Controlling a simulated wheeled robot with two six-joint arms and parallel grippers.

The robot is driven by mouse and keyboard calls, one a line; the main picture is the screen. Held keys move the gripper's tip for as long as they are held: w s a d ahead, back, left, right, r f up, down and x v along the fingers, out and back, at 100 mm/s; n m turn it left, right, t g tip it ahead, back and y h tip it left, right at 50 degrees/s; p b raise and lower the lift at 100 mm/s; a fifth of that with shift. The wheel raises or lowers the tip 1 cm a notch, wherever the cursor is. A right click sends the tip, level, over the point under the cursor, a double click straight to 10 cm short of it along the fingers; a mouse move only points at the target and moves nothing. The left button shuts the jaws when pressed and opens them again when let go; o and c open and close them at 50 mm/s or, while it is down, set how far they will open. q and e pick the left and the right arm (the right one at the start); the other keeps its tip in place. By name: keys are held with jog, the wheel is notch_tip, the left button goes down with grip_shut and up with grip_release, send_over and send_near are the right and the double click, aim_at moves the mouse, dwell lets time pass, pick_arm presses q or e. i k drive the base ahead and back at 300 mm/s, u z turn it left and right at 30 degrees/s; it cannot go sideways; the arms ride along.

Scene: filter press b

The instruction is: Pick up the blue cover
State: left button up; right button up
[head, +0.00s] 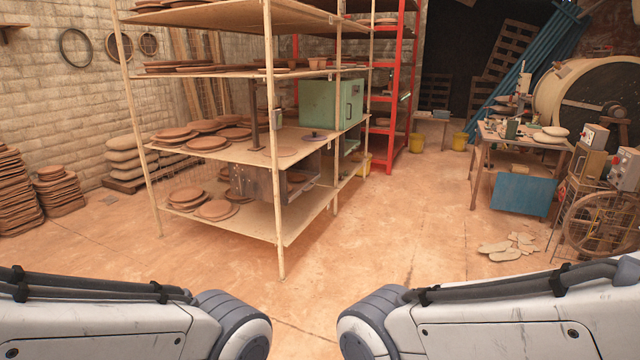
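A small round blue-grey lid-like piece with a knob (314,136) lies on the middle shelf, near its front right edge. It may be the blue cover. A flat blue panel (523,194) also shows upright at the front of the work table on the right. Both are well ahead of me, and nothing of mine touches either one. Only my two arm links show, at the bottom left and bottom right. Neither gripper is in view.
A wooden shelf rack (268,150) with clay discs stands ahead, with a green box (331,104) on it. A red rack (392,90) stands behind. A work table (528,140) and spoked wheel (603,222) are right. Flat scraps (508,246) lie on otherwise mostly clear floor.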

aim_at(313, 137)
jog(key=z, duration=0.7)
jog(key=i, duration=1.8)
jog(key=u, duration=0.15)
jog(key=i, duration=1.8)
jog(key=u, duration=1)
jog(key=i, duration=0.3)
jog(key=u, duration=0.15)
